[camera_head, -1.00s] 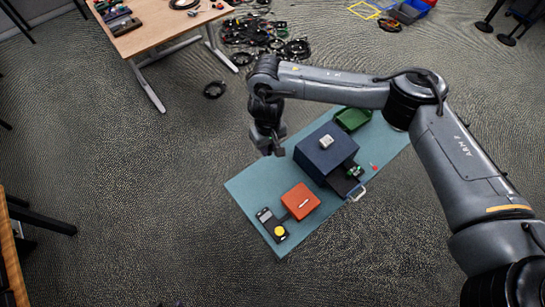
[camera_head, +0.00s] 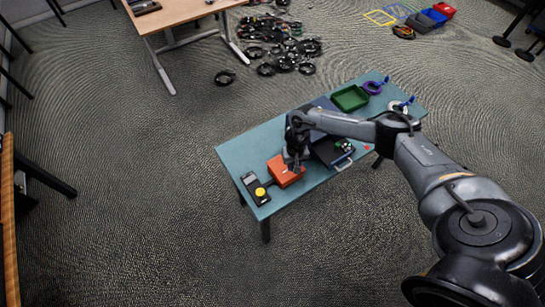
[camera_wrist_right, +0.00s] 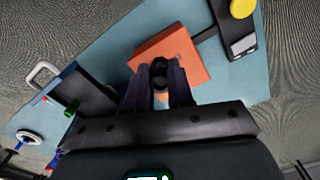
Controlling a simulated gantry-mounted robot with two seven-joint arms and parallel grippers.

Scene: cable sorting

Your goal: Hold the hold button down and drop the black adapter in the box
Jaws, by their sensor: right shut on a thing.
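My right gripper (camera_head: 292,166) is over the orange box (camera_head: 283,175) on the teal table. In the right wrist view its two fingers (camera_wrist_right: 160,85) are shut on a small dark thing (camera_wrist_right: 160,68), which looks like the black adapter but is mostly hidden. It overlaps the orange box (camera_wrist_right: 190,52); I cannot tell whether it touches. A black unit (camera_head: 251,184) with a yellow button (camera_head: 261,192) stands left of the orange box. The button (camera_wrist_right: 242,8) also shows in the right wrist view, and nothing presses it. My left gripper is out of view.
Right of the gripper are a dark open drawer (camera_head: 331,152) with a pale handle, a green tray (camera_head: 350,98) and a purple cable coil (camera_head: 372,87). A navy box (camera_head: 322,103) is partly hidden by my arm.

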